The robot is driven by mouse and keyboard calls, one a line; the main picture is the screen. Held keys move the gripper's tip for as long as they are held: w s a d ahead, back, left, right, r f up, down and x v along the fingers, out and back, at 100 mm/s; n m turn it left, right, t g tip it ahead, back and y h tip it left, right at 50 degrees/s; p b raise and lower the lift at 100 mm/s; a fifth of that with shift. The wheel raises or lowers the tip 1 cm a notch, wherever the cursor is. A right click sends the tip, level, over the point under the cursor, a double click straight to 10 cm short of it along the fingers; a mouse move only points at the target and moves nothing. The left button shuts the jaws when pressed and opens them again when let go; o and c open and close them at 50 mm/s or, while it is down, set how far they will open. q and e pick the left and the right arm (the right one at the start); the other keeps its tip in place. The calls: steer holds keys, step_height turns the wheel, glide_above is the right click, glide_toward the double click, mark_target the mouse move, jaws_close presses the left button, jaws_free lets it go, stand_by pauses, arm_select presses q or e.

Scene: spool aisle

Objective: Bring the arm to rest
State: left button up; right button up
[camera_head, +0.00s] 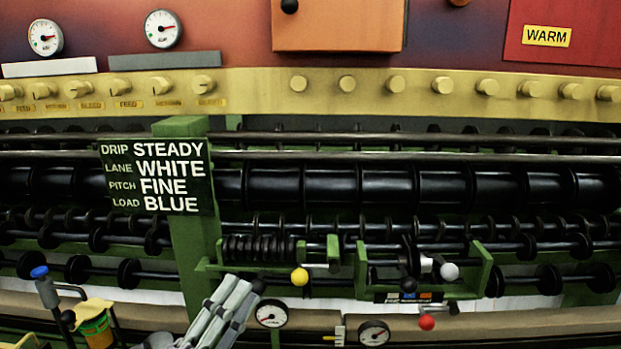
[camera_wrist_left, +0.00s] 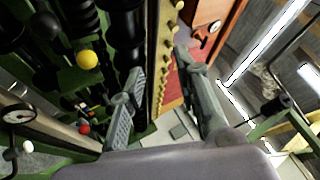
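My left gripper (camera_head: 236,290) reaches up from the bottom edge of the head view, in front of the green post (camera_head: 195,245) and below the sign. In the left wrist view its two grey fingers (camera_wrist_left: 160,62) stand wide apart with nothing between them. The gripper is open and empty. It appears apart from the levers and rollers, though the exact distance to the machine cannot be told. My right gripper is in neither view.
The machine has black rollers (camera_head: 390,187), a yellow-knobbed lever (camera_head: 299,277), white (camera_head: 449,272) and red (camera_head: 427,322) knobs, and gauges (camera_head: 271,314). A sign (camera_head: 156,179) hangs on the post. A yellow-green container (camera_head: 97,329) stands at lower left. Floor shows right in the wrist view.

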arm_select(q)
steer(key=s+a+f+n+g+y, duration=0.1)
steer(key=a+f+n+g+y, duration=0.2)
steer(key=a+f+n+y, duration=0.5)
steer(key=s+a+f+n+g+y, duration=0.15)
steer(key=a+f+n+y, duration=0.35)
steer(key=f+n, duration=0.6)
steer(key=s+d+f+n+g, duration=0.3)
steer(key=s+f+g, duration=0.9)
steer(key=s+f, duration=0.6)
steer(key=s+f+g, duration=0.1)
steer(key=s+f, duration=0.2)
steer(key=f, duration=2.3)
steer(key=s+a+f+g, duration=0.1)
steer(key=s+a+f, duration=0.2)
steer(key=s+f, duration=1.1)
steer(key=shift+s+m, duration=0.3)
steer(key=shift+s, duration=0.65)
